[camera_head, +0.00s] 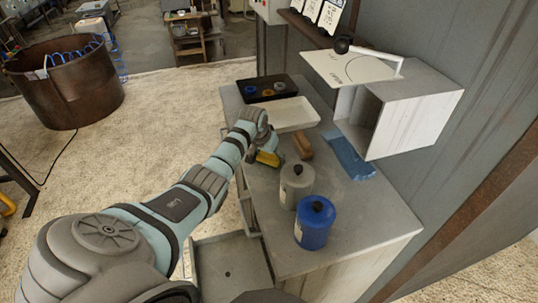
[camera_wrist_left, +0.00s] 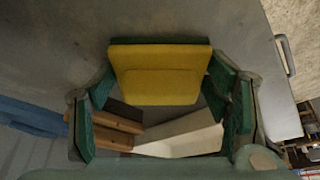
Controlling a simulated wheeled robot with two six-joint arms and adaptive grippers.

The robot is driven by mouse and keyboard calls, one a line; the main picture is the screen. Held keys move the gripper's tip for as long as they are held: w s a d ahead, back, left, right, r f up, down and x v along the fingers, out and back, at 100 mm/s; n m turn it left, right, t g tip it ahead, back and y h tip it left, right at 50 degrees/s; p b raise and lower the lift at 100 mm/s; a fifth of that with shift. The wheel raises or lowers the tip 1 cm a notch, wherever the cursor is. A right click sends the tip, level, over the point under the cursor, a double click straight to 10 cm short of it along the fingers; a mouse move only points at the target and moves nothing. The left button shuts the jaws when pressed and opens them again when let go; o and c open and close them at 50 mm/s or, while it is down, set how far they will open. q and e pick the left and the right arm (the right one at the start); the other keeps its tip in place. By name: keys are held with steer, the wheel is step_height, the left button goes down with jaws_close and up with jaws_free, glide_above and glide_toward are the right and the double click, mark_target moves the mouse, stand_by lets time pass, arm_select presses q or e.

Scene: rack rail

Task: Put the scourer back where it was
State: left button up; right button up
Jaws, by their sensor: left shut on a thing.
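The scourer (camera_head: 268,158), yellow with a green layer, is held above the grey bench top in the head view. In the left wrist view the yellow scourer (camera_wrist_left: 160,75) spans the space between the fingers. My left gripper (camera_head: 262,150) is shut on it; its green-padded fingers (camera_wrist_left: 160,88) stand on either side of it. In the head view the wrist and arm hide part of the gripper. My right gripper is not in view.
On the bench (camera_head: 370,220) are a white tray (camera_head: 290,115), a black tray (camera_head: 267,98) with rolls, a wooden block (camera_head: 303,147), a blue cloth (camera_head: 346,157), a grey canister (camera_head: 296,188) and a blue canister (camera_head: 314,230). A white box (camera_head: 415,112) overhangs the right side.

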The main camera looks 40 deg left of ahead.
arm_select(q)
steer(key=shift+f, duration=0.15)
steer(key=o, duration=1.1)
steer(key=shift+w+f, duration=0.1)
steer(key=shift+w, duration=0.15)
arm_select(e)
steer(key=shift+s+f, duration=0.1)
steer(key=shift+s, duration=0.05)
arm_select(q)
steer(key=shift+s, duration=0.1)
steer(key=shift+r, duration=0.45)
steer(key=p+v, duration=0.2)
steer(key=v, duration=0.9)
steer(key=shift+r+p, duration=0.3)
steer(key=shift+p, duration=0.1)
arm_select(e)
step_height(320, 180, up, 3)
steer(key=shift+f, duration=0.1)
